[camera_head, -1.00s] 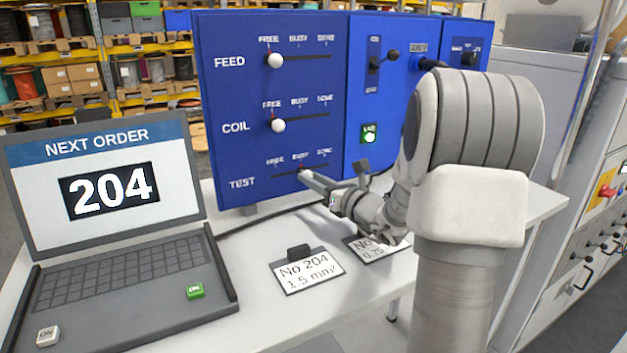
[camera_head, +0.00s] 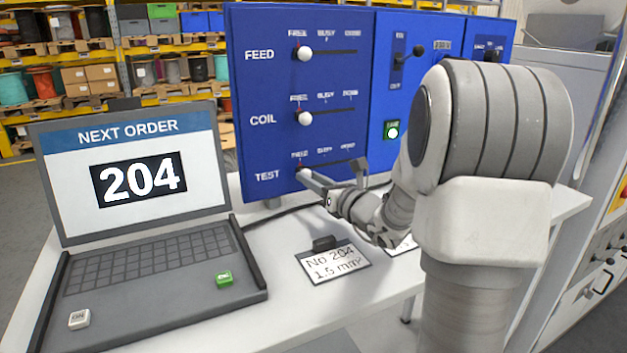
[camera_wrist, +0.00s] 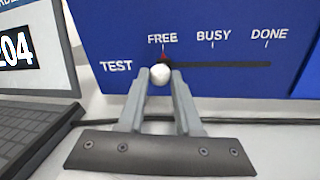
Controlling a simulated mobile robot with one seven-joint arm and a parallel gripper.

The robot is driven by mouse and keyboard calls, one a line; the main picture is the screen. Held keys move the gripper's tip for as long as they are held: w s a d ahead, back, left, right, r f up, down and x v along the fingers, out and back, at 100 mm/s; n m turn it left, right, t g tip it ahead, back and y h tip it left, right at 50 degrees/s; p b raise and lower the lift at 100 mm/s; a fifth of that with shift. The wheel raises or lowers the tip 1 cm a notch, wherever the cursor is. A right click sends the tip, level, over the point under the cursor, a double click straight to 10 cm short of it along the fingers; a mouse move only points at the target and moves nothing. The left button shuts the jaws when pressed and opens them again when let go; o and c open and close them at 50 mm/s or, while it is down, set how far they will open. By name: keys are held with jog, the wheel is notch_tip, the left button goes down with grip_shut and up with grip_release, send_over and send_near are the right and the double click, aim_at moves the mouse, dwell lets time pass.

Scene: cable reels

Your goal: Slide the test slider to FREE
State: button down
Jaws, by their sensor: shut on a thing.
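The test slider is a white round knob (camera_wrist: 160,75) at the left end of its dark slot, under the word FREE. A small red pointer shows just above the knob. My gripper (camera_wrist: 160,82) is shut on this knob, one finger on each side. In the head view my gripper (camera_head: 305,178) reaches the TEST row at the bottom of the blue panel (camera_head: 345,120), and its fingers hide most of the knob. The words BUSY and DONE stand to the right along the slot, which is empty there.
Above are the FEED knob (camera_head: 304,54) and the COIL knob (camera_head: 305,118), both at FREE. A laptop (camera_head: 150,258) reading 204 stands at left on the white table.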

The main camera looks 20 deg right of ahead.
jog(key=c, duration=0.6)
grip_release()
jog(key=shift+a, duration=0.25)
jog(key=shift+s+d, duration=0.1)
jog(key=shift+s+d, duration=0.1)
jog(key=shift+s, duration=0.15)
jog(key=v, duration=1.6)
jog(key=shift+s+d, duration=0.1)
jog(key=shift+s, duration=0.25)
